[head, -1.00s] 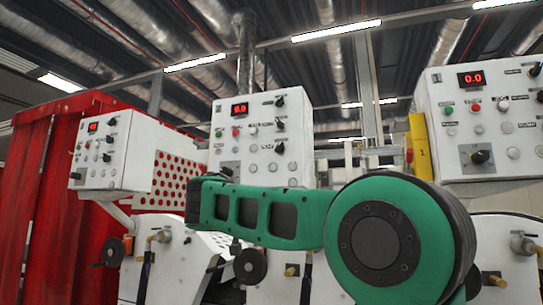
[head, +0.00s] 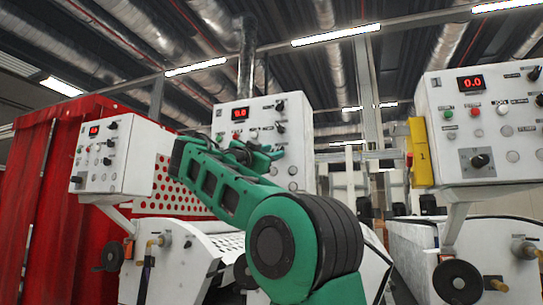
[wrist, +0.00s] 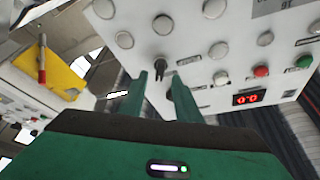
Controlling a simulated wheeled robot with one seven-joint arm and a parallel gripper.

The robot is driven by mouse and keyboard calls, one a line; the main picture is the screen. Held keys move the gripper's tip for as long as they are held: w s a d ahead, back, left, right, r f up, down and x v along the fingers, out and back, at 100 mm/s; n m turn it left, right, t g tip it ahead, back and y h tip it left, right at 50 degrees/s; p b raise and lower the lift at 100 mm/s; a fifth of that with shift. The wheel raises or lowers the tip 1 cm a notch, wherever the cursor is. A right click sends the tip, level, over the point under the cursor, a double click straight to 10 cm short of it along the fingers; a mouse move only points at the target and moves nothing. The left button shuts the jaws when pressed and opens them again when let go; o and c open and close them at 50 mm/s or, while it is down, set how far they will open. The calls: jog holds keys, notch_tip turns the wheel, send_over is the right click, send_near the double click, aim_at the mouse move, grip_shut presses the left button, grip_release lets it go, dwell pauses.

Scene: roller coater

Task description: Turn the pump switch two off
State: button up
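My gripper (wrist: 159,80) is open in the wrist view, its two green fingers apart and pointing at a white control panel (wrist: 200,50). A small black switch knob (wrist: 160,66) shows between the fingertips; I cannot tell whether they touch it. The labels are too small to read, so I cannot tell which is pump switch two.
A left control box (head: 115,155) and a right control box (head: 480,125) have similar knobs and buttons. A yellow part (head: 421,152) stands beside the right box and shows in the wrist view (wrist: 50,73). A red curtain (head: 40,200) hangs at the left.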

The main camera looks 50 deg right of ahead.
aim_at(278, 150)
jog(key=shift+x, duration=1.8)
grip_shut()
jog(key=shift+a, duration=0.1)
jog(key=shift+n, duration=0.3)
jog(key=n+t, duration=0.2)
jog(key=n, duration=0.2)
jog(key=n+t+y, duration=0.1)
jog(key=n+t, duration=0.1)
jog(key=n, duration=0.2)
jog(key=n+t, duration=0.2)
jog(key=n, duration=0.2)
jog(key=shift+s+n+t+y, duration=0.2)
jog(key=shift+n+t+y, duration=0.1)
jog(key=shift+y, duration=0.1)
jog(key=shift+n+t+y, duration=0.7)
jog(key=shift+n+t, duration=0.1)
jog(key=shift+n, duration=1.3)
